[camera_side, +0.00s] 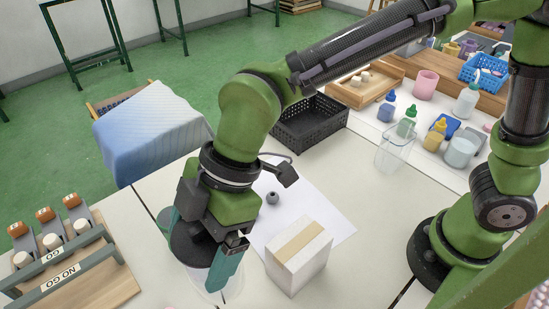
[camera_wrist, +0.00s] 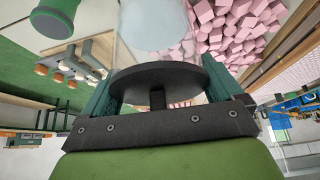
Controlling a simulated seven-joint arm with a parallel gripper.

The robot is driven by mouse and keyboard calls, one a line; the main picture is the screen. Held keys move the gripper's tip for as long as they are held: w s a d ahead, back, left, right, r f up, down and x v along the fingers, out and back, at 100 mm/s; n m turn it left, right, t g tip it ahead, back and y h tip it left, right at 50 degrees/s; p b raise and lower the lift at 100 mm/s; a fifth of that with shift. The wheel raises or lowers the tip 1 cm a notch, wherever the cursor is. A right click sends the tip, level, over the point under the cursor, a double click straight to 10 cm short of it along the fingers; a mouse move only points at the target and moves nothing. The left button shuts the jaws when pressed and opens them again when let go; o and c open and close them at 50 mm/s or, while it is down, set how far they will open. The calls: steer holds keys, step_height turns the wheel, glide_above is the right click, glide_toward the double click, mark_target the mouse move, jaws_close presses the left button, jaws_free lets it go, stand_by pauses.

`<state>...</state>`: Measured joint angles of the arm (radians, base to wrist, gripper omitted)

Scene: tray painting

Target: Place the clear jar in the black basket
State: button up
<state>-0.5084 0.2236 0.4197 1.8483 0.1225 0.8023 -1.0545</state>
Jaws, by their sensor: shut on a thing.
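My gripper (camera_side: 200,262) is low over the near part of the white table, its teal fingers pointing down. A wide black disc (camera_wrist: 158,75), apparently a lid, sits between the fingers in the wrist view. The fingers are shut around it. The clear jar (camera_side: 206,287) shows as a see-through body below the gripper, partly hidden by it; its pale body also shows in the wrist view (camera_wrist: 152,22). I cannot tell whether its base touches the table. The empty black basket (camera_side: 312,124) stands farther back and to the right, partly behind my arm.
A white box (camera_side: 300,262) with a tan strip stands right of my gripper. A small dark grey object (camera_side: 272,198) lies on white paper (camera_side: 318,208). A tall clear container (camera_side: 393,156) and several bottles stand at right. A wooden rack (camera_side: 95,285) is at left.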

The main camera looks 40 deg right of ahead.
steer(key=w+d+m+t+h, duration=0.3)
steer(key=w+d+m, duration=0.5)
steer(key=w+d, duration=1.2)
steer(key=w+d+m+t+h, duration=0.1)
steer(key=w+d+m, duration=0.15)
steer(key=d, duration=0.75)
steer(key=w+d+m+t+h, duration=0.15)
steer(key=d+m, duration=0.25)
steer(key=d, duration=0.5)
steer(key=w+d+m+h, duration=0.1)
steer(key=w+d+m, duration=0.2)
steer(key=d, duration=0.7)
step_height(320, 180, down, 9)
steer(key=shift+y, duration=0.25)
